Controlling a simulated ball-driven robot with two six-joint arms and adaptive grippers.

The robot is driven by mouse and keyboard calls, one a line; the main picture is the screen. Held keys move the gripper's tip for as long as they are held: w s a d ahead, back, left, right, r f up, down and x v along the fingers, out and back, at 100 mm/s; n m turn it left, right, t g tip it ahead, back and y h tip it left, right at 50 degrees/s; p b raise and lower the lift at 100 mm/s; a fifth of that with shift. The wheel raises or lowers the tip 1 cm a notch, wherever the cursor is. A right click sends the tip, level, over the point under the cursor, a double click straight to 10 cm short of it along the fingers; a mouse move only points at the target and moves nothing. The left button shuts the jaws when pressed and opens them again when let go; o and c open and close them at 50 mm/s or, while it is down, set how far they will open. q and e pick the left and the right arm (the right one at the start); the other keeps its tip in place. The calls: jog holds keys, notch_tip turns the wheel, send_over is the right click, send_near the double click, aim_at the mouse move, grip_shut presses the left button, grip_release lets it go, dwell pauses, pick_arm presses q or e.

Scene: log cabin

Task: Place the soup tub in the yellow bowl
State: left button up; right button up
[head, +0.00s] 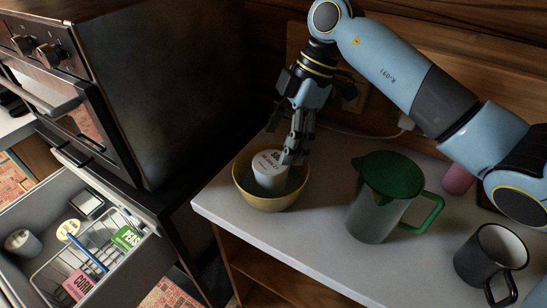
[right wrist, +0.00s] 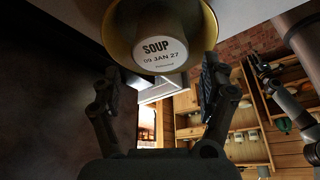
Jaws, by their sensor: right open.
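The soup tub (head: 269,172) is white with a printed lid and stands inside the yellow bowl (head: 276,202) on the white counter, tilted a little. My right gripper (head: 294,150) is just above the bowl's right side, beside the tub's lid in the head view. In the right wrist view the lid (right wrist: 160,50) reads SOUP and lies ahead of my open fingers (right wrist: 160,88), with the bowl's rim (right wrist: 118,28) around it. The fingers are apart with nothing between them. My left gripper is out of view.
A green-lidded jug (head: 383,205) stands right of the bowl, with a dark mug (head: 486,258) and a pink cup (head: 457,179) farther right. An open drawer (head: 140,262) with a wire rack (head: 88,262) is at lower left, below the oven (head: 110,90).

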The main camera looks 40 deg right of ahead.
jog(key=v, duration=0.6)
jog(key=shift+b, duration=0.3)
jog(key=shift+f, duration=0.15)
